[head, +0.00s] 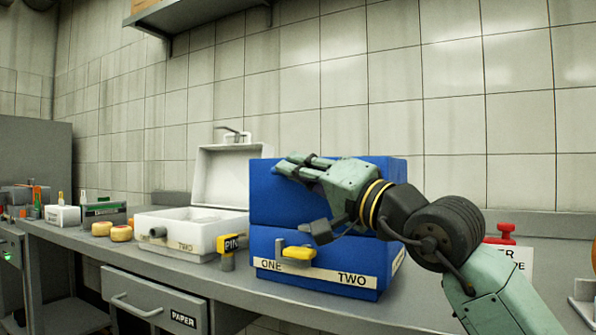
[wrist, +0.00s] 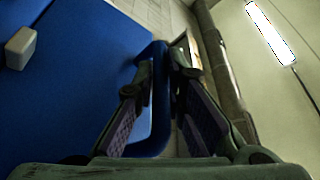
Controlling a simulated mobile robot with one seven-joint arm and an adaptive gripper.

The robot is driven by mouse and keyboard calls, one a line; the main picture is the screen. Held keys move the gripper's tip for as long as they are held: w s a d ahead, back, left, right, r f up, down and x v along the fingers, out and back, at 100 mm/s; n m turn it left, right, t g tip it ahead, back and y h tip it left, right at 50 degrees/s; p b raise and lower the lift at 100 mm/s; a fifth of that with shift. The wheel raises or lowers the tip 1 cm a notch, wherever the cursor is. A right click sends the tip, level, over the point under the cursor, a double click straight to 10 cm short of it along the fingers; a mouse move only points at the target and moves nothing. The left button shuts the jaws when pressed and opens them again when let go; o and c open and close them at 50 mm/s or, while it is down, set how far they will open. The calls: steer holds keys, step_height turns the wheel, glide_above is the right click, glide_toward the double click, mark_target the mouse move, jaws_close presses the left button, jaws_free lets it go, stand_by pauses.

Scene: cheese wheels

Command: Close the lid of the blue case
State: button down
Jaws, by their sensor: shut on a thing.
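The blue case (head: 262,245) stands on the counter, with ONE and TWO on its front label and a yellow latch piece (head: 299,255) at the front. Its blue lid (head: 272,205) stands raised behind the base, and the lid also fills the left of the wrist view (wrist: 75,85). My gripper (head: 292,168) is at the upper part of the lid. My arm hides the right part of the lid and the case's inside.
A white case (head: 183,223) with its lid open stands left of the blue case. A yellow block labelled PIN (head: 227,256) sits between them. Two cheese wheels (head: 121,233) are farther left. A red-topped item (head: 505,232) stands behind my arm at right. A tiled wall is behind.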

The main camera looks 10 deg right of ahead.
steer(key=shift+a+f, duration=0.2)
steer(key=shift+f, duration=0.15)
steer(key=c, duration=1.6)
jaws_free()
steer(key=shift+d+r, duration=0.1)
steer(key=shift+c, duration=0.2)
steer(key=v, duration=1.2)
steer(key=shift+d+r, duration=0.1)
steer(key=shift+d, duration=0.05)
